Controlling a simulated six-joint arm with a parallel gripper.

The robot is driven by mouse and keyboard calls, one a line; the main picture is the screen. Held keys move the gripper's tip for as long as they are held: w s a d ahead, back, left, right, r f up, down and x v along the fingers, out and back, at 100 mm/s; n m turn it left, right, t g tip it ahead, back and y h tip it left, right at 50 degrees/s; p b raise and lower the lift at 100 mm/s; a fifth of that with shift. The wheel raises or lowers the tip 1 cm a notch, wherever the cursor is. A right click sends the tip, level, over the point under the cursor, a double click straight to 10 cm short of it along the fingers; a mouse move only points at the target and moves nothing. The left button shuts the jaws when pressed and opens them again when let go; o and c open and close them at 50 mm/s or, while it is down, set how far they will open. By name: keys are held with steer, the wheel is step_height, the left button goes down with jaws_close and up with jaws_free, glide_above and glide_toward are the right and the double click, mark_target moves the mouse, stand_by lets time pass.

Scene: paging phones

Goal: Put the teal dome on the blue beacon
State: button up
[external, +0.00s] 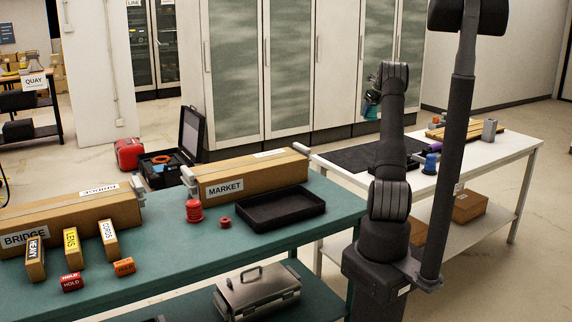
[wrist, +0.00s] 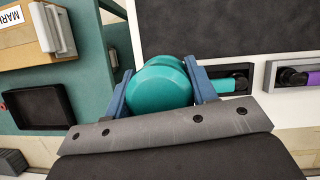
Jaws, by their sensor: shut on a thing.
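The teal dome (wrist: 160,85) is clamped between the blue fingers of my gripper (wrist: 160,90) in the wrist view. In the external view my gripper (external: 371,100) is raised above the back left of the white table, partly hidden behind my arm. A bit of teal shows there at the fingers. The blue beacon (external: 430,164) stands upright on the white table, to the right of my gripper and lower, apart from the dome. The beacon is not visible in the wrist view.
A red beacon (external: 194,211), a small red piece (external: 225,222) and a black tray (external: 281,208) are on the green table. A dark mat (external: 350,157) covers part of the white table. Cradles with teal (wrist: 228,84) and purple (wrist: 313,78) parts line its edge.

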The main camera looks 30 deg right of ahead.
steer(key=s+d+m+h, duration=0.1)
steer(key=s+d+m, duration=0.2)
steer(key=s+d, duration=1.1)
steer(key=s+d+m+h, duration=0.1)
steer(key=s+d+m, duration=0.2)
steer(key=s+d, duration=1.1)
steer(key=w+a+f, duration=0.1)
steer(key=w+f, duration=0.1)
steer(key=f, duration=0.2)
steer(key=w+a+f, duration=0.1)
steer(key=w+f, duration=0.2)
steer(key=w+a+f, duration=0.1)
steer(key=w+f, duration=0.2)
steer(key=f, duration=0.1)
steer(key=shift+f, duration=0.3)
steer(key=shift+w+f, duration=0.3)
steer(key=shift+w, duration=0.1)
steer(key=shift+f, duration=1.95)
steer(key=shift+f, duration=0.1)
steer(key=o, duration=1)
